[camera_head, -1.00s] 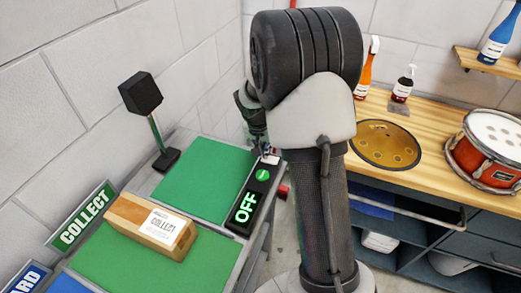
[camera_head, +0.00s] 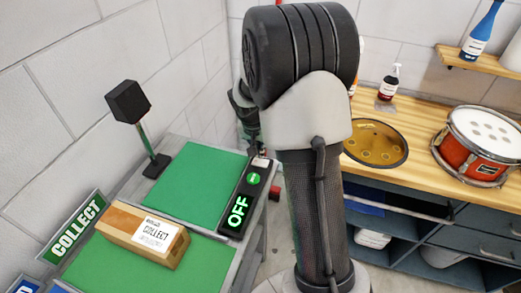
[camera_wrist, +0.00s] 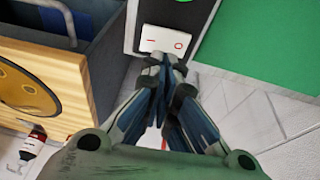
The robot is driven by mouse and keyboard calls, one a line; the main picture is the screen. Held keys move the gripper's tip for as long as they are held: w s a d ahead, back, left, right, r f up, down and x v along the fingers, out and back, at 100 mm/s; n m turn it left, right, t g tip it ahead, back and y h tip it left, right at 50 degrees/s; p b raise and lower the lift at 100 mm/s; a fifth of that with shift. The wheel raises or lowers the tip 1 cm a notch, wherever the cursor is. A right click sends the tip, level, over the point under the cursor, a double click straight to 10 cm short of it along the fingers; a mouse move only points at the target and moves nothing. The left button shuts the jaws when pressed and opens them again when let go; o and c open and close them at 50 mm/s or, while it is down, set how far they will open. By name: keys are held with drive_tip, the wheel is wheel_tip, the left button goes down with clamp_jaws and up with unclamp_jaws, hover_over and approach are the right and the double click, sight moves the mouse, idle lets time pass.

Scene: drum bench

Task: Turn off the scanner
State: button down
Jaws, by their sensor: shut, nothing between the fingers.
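The scanner's black control panel (camera_head: 242,196) lies along the right edge of the green-topped bench. Its display shows OFF in green, with a round green light above. A white rocker switch (camera_wrist: 166,40) with red I and O marks sits at the panel's end in the wrist view. The black scanner head (camera_head: 128,101) stands on a post at the back left. My gripper (camera_wrist: 172,62) is shut and empty, its fingertips at the near edge of the switch in the picture. I cannot tell whether they touch it. In the head view my arm partly hides the gripper.
A cardboard parcel (camera_head: 143,236) marked COLLECT lies on the lower green mat. A green COLLECT sign (camera_head: 76,230) stands at the left.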

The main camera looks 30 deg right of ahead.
sight(252, 164)
drive_tip(key=w+p+v, duration=0.2)
drive_tip(key=p+v, duration=0.1)
drive_tip(key=v, duration=0.9)
drive_tip(key=shift+a+r+p, duration=0.2)
drive_tip(key=shift+a+p, duration=0.15)
drive_tip(key=shift+a, duration=0.05)
drive_tip(key=s+a+r+n, duration=0.2)
drive_tip(key=s+a+r, duration=0.3)
drive_tip(key=s+r, duration=0.15)
drive_tip(key=s+a+r+n+t+y, duration=0.1)
drive_tip(key=s+a+n, duration=0.3)
drive_tip(key=s, duration=0.6)
drive_tip(key=s+a+r+n+t+y, duration=0.1)
drive_tip(key=s+a+r+n, duration=0.2)
drive_tip(key=s+a, duration=0.4)
drive_tip(key=s+n, duration=0.1)
drive_tip(key=s, duration=0.1)
drive_tip(key=shift+s+a+r+t+y, duration=0.25)
drive_tip(key=shift+s+a+t+y, duration=0.1)
drive_tip(key=shift+t+y, duration=0.05)
